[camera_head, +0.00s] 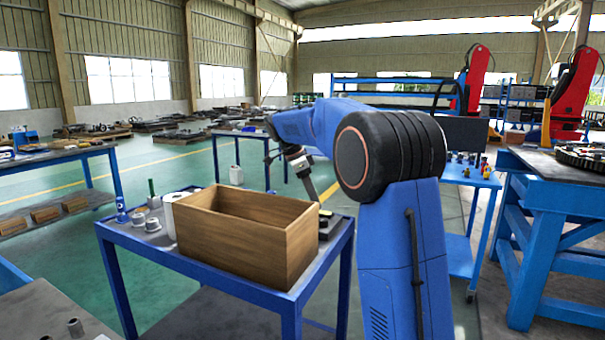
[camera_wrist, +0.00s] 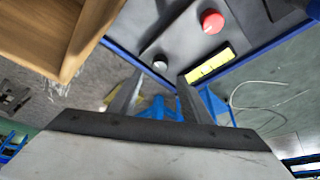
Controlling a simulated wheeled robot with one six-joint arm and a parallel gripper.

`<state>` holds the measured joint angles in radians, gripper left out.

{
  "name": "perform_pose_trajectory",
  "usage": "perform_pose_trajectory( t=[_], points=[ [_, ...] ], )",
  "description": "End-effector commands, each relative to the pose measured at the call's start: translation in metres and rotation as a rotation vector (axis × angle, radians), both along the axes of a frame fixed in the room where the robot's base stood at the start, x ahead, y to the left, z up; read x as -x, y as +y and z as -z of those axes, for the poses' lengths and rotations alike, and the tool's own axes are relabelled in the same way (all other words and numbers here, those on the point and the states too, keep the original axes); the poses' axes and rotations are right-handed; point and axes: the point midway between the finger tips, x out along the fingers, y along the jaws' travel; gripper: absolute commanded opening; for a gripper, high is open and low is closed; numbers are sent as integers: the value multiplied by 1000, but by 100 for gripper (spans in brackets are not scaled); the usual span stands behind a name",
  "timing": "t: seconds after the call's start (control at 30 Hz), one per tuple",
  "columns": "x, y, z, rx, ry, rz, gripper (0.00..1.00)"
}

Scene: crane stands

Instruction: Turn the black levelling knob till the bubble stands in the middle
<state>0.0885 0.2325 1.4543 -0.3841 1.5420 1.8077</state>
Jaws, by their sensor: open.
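In the wrist view a small black knob (camera_wrist: 160,62) with a grey top stands near the edge of a grey surface. Close to it is a yellow level vial (camera_wrist: 209,65) with dark marks; I cannot make out where its bubble stands. My gripper (camera_wrist: 160,77) is open and empty, its two fingers apart, with the knob showing just beyond and between the tips. I cannot tell the height gap. In the head view my gripper (camera_head: 314,192) hangs over the right end of the blue cart, and the level unit there is small and partly hidden behind the wooden box.
An open wooden box (camera_head: 243,238) stands on the blue cart (camera_head: 173,262), close beside the level; its wall also shows in the wrist view (camera_wrist: 88,35). A red round knob (camera_wrist: 212,21) is beyond the vial. A white roll and metal parts stand left of the box.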

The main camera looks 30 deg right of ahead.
Motion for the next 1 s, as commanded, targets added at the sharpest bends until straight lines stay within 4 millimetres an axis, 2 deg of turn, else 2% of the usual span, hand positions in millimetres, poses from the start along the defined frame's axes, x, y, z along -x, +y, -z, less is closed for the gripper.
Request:
perform_pose_trajectory(
  t=[0.3,0.5,0.7,1.0],
  points=[
    [-8,24,-57,0,-2,-1,44],
    [-11,33,-82,-1,-1,0,44],
    [-11,36,-91,-1,0,0,44],
    [-11,37,-92,0,1,0,44]
  ],
)
